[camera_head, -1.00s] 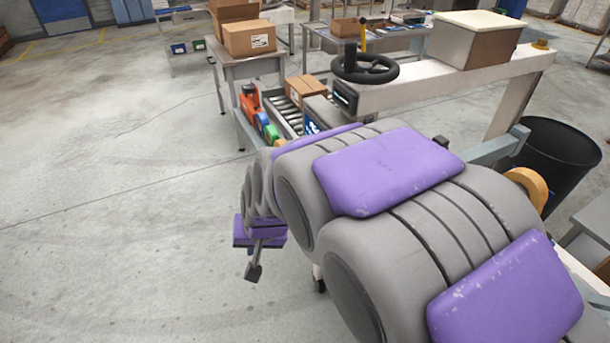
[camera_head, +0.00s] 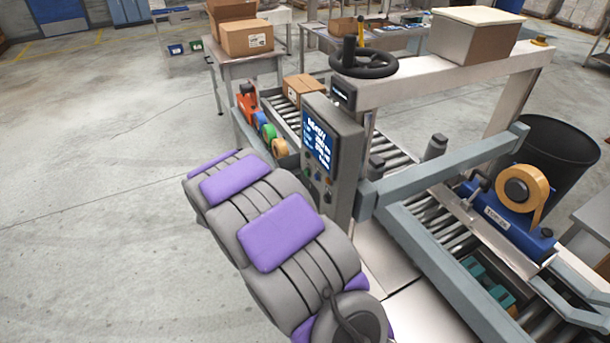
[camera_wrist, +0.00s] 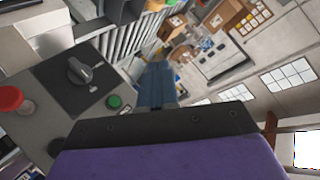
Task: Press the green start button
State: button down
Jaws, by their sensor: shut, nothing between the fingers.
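The green start button (camera_wrist: 114,102) shows in the wrist view on a grey control panel (camera_wrist: 45,75). It sits just left of my gripper (camera_wrist: 157,72), whose narrow fingers are shut and empty. I see a gap in the picture between the fingers and the button; the depth between them is hard to tell. In the head view the control box (camera_head: 346,150) stands upright with a lit blue screen (camera_head: 318,142) and small controls below it. My gripper is hidden there by my grey and purple arm.
A grey beam (camera_head: 440,170) runs right from the box. The left floor is clear.

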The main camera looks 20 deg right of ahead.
aim_at(306, 173)
jog(key=d+f+m+h, duration=0.3)
jog(key=d+f+h, duration=0.1)
jog(key=h, duration=0.1)
jog(key=shift+d+h, duration=0.3)
jog(key=shift+d, duration=0.1)
jog(key=shift+s+d+b, duration=0.1)
jog(key=shift+d+b, duration=0.05)
jog(key=shift+b, duration=0.2)
jog(key=d+b, duration=0.3)
jog(key=d, duration=0.5)
jog(key=shift+d, duration=0.3)
jog(key=shift+d, duration=0.1)
dwell(1.6)
jog(key=shift+d+r, duration=0.1)
jog(key=shift+d, duration=0.25)
